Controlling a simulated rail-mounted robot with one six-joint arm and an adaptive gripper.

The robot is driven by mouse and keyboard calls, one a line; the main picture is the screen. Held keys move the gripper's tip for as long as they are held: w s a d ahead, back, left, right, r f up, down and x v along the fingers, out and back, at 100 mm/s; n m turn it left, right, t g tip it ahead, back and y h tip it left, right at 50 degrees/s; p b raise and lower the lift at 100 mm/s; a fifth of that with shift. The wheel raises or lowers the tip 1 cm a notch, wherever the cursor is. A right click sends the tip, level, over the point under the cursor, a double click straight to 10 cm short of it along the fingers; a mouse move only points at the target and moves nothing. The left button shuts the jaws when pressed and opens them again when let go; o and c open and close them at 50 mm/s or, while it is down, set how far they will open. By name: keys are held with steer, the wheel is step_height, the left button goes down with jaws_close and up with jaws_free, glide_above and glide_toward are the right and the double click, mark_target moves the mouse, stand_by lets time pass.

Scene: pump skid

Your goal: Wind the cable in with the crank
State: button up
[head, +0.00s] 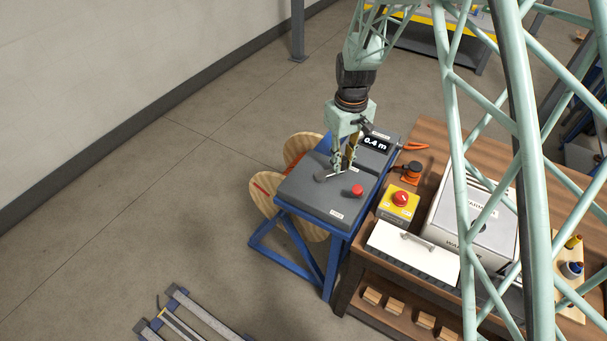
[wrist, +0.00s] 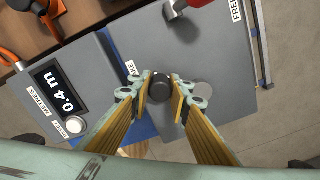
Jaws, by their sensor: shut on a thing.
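My gripper (head: 347,168) is over the grey top of the winch box (head: 310,193). In the wrist view my gripper (wrist: 161,90) has its yellow-padded fingers on both sides of the crank's black knob (wrist: 160,84), shut on it. The crank's grey arm (head: 328,176) shows left of the fingers in the head view; its far side is partly hidden. A display (head: 376,144) on the box reads 0.4 m, also in the wrist view (wrist: 58,88). A wooden cable drum (head: 262,190) with orange-red cable (head: 296,153) stands at the box's left side.
A red-knobbed lever (head: 357,190) is on the box top near the crank. To the right, a wooden bench (head: 437,143) holds a yellow box with a red button (head: 400,199), a white case (head: 478,218) and an orange tool (head: 411,171).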

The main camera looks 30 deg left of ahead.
steer(key=shift+a, duration=0.1)
stand_by(0.3)
steer(key=shift+s+d+b, duration=0.35)
steer(key=shift+s+d, duration=0.5)
steer(key=shift+d, duration=0.1)
steer(key=shift+s+d+b, duration=0.15)
steer(key=shift+s+d, duration=0.15)
steer(key=shift+s, duration=0.3)
steer(key=shift+s+d+b, duration=0.15)
steer(key=shift+s+d, duration=0.1)
steer(key=shift+s, duration=0.3)
steer(key=shift+w, duration=0.1)
steer(key=shift+s, duration=0.2)
steer(key=shift+s+d, duration=0.1)
steer(key=shift+s, duration=0.6)
steer(key=shift+w, duration=0.15)
